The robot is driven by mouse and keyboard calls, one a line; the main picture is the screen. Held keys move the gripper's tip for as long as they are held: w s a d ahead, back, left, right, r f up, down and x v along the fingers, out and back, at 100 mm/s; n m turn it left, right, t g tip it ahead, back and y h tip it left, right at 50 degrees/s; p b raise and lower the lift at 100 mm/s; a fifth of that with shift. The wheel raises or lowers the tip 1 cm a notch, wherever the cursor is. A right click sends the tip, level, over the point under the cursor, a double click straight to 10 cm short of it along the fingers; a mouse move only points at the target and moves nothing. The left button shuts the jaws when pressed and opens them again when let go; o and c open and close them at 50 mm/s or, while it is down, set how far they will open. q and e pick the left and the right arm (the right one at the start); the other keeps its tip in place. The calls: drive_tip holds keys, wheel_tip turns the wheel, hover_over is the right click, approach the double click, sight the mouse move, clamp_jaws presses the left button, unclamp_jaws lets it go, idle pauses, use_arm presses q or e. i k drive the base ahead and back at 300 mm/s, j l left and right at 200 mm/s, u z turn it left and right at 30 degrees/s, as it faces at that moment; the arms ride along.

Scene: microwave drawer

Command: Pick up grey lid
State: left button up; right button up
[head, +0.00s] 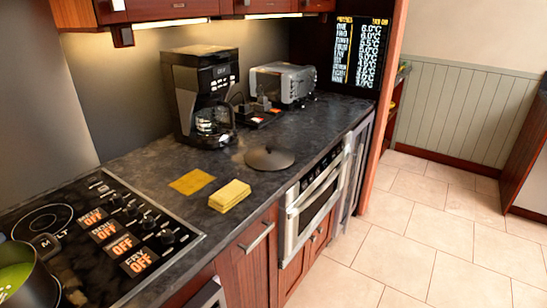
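A round, dark grey lid (269,158) with a small knob on top lies flat on the dark countertop, near its front edge and in front of the coffee maker. Nothing covers it. Neither of my grippers shows in the head view.
A coffee maker (203,95) and a toaster (284,83) stand behind the lid. Yellow sponges or cloths (230,196) and a flat yellow piece (192,182) lie left of it. A cooktop (95,235) and a pot (24,275) are at left. The tiled floor (440,235) at right is clear.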

sight(268, 157)
drive_tip(key=u, duration=1.75)
drive_tip(key=l, duration=1)
drive_tip(key=i+l, duration=0.1)
drive_tip(key=l, duration=0.85)
